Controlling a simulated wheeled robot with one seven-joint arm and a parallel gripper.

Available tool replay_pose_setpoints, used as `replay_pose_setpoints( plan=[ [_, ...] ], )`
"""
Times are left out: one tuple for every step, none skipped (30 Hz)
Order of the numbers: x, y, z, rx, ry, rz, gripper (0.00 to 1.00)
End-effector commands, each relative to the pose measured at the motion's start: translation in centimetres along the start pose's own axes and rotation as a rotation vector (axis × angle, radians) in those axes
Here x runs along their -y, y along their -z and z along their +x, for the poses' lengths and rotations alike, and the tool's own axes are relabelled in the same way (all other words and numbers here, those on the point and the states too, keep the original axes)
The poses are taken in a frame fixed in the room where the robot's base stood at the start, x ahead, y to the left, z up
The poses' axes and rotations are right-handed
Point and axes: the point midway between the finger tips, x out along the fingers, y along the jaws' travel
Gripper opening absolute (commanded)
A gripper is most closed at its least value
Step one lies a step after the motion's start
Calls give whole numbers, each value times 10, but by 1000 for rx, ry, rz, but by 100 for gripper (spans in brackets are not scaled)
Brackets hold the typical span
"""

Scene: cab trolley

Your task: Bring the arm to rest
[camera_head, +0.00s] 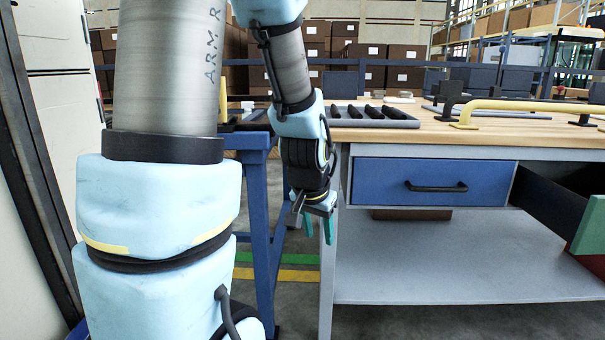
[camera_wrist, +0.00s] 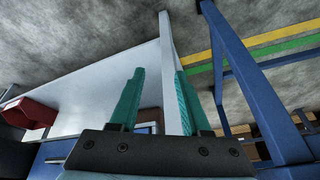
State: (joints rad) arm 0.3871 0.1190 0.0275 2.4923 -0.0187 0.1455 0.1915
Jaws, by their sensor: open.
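My gripper (camera_head: 318,228) hangs pointing down at the left end of the workbench (camera_head: 430,271), beside its front left leg, below the height of the worktop. Its green fingers are apart, with nothing held between them. In the wrist view the two green fingers of my gripper (camera_wrist: 158,100) stand apart, and the grey bench leg (camera_wrist: 176,95) shows behind them, near the right finger. I cannot tell from the views whether the gripper touches the leg.
A blue drawer (camera_head: 434,183) with a black handle is shut. A dark drawer (camera_head: 555,197) to its right stands pulled out. A blue frame (camera_head: 262,230) stands left of the bench.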

Motion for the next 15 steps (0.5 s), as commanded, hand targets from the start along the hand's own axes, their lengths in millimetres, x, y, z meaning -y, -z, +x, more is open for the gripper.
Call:
replay_pose_setpoints(
  plan=[
    [15,-15,-5,38,10,-71,47],
    [21,-24,-8,61,13,-108,47],
    [28,-34,-11,89,17,-154,47],
    [33,-42,-14,107,21,-188,47],
    [37,-49,-16,126,23,-218,47],
    [42,-59,-19,152,27,-260,47],
    [46,-66,-22,169,30,-290,47],
    [49,-73,-24,185,33,-320,47],
    [54,-82,-28,207,37,-358,47],
    [56,-89,-30,224,40,-388,47],
    [59,-95,-33,239,43,-415,47],
    [61,-102,-38,258,46,-447,47],
    [60,-95,-48,254,44,-436,47],
    [60,-92,-53,253,43,-432,47],
    [60,-90,-58,253,43,-431,47]
  ],
)
